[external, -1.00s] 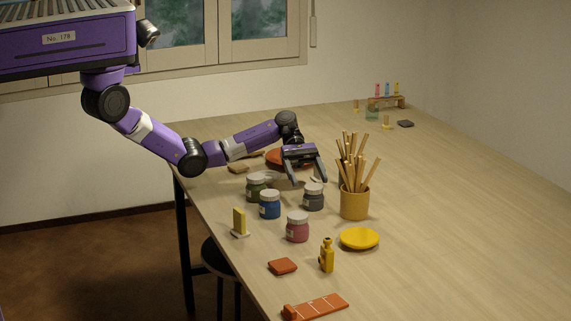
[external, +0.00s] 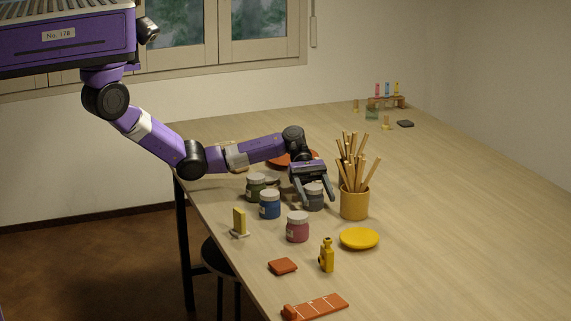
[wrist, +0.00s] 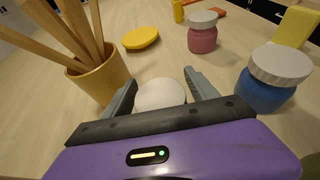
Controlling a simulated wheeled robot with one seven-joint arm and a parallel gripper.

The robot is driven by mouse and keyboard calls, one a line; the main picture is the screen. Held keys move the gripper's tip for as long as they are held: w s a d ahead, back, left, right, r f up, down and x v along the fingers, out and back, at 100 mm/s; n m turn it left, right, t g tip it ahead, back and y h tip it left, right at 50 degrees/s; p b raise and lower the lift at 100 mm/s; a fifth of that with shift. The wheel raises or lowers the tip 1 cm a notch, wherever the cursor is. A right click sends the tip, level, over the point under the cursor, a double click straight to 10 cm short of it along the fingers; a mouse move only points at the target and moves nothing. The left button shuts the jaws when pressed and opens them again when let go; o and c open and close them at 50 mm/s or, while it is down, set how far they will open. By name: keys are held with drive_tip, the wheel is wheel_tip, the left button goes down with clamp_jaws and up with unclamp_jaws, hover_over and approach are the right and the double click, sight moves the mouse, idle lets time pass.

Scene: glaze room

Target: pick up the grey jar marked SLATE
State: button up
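The grey jar (external: 314,203) with a white lid stands on the table, partly hidden by my gripper (external: 319,202) in the external view. In the wrist view its pale lid (wrist: 160,94) shows between the two fingers of my gripper (wrist: 160,80), with a gap seen at the sides. My gripper is open, one finger on either side of the jar. I cannot read the marking on the jar, and its body is mostly hidden in the wrist view.
A blue jar (external: 270,205), a green jar (external: 257,187) and a pink jar (external: 297,229) stand close by. A mustard pot (external: 354,206) of sticks stands just right. A yellow dish (external: 359,238) lies nearer the front.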

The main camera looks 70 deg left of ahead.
clamp_jaws()
drive_tip(key=shift+r, duration=0.2)
